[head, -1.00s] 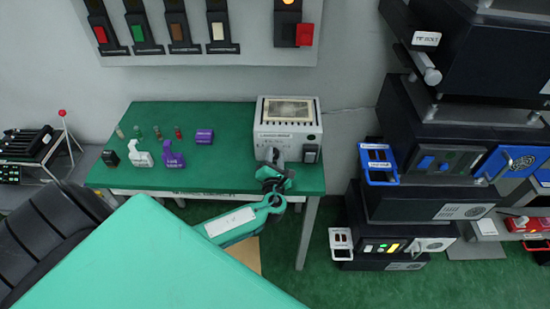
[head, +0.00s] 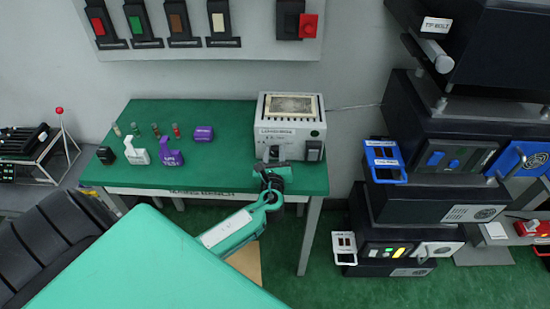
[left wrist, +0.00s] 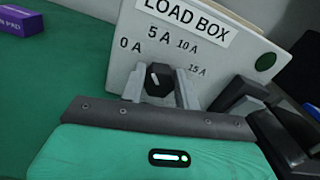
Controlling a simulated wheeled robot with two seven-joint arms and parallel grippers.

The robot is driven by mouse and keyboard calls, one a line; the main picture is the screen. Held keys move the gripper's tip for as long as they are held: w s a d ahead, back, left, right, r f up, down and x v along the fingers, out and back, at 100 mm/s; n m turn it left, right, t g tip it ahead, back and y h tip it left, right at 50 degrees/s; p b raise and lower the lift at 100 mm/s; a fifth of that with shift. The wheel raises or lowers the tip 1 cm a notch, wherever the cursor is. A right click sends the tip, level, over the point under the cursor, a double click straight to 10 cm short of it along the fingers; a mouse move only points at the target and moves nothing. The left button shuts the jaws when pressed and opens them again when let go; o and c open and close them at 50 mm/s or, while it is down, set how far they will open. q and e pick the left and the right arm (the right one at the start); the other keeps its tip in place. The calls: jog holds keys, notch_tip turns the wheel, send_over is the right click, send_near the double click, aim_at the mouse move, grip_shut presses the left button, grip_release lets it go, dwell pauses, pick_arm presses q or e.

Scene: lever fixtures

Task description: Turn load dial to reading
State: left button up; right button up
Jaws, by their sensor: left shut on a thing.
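The load box (head: 292,124) is a grey box at the back right of the green table. Its white front, labelled LOAD BOX (left wrist: 180,14), carries the marks 0 A, 5 A, 10 A and 15 A in an arc. Below the marks is the black load dial (left wrist: 158,79) with a white pointer line, tilted a little left of upright, roughly toward 5 A. My left gripper (left wrist: 162,92) is shut on the dial, one pale finger on each side. In the head view the left gripper (head: 272,157) hides much of the dial. My right gripper is not in view.
A black switch (head: 314,151) is on the box front, right of the dial. Purple, white and black blocks (head: 171,160) and small cylinders stand on the table's left. A stack of black equipment (head: 400,225) stands to the right.

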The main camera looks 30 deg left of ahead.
pick_arm(q)
jog(key=n, duration=0.1)
jog(key=n+b, duration=0.1)
jog(key=shift+f+n+b, duration=0.2)
jog(key=shift+n+b, duration=0.1)
jog(key=shift+a+n+b, duration=0.1)
jog(key=shift+n+b, duration=0.2)
jog(key=shift+n, duration=0.2)
jog(key=shift+r, duration=0.1)
jog(key=o, duration=1)
jog(key=shift+c, duration=0.2)
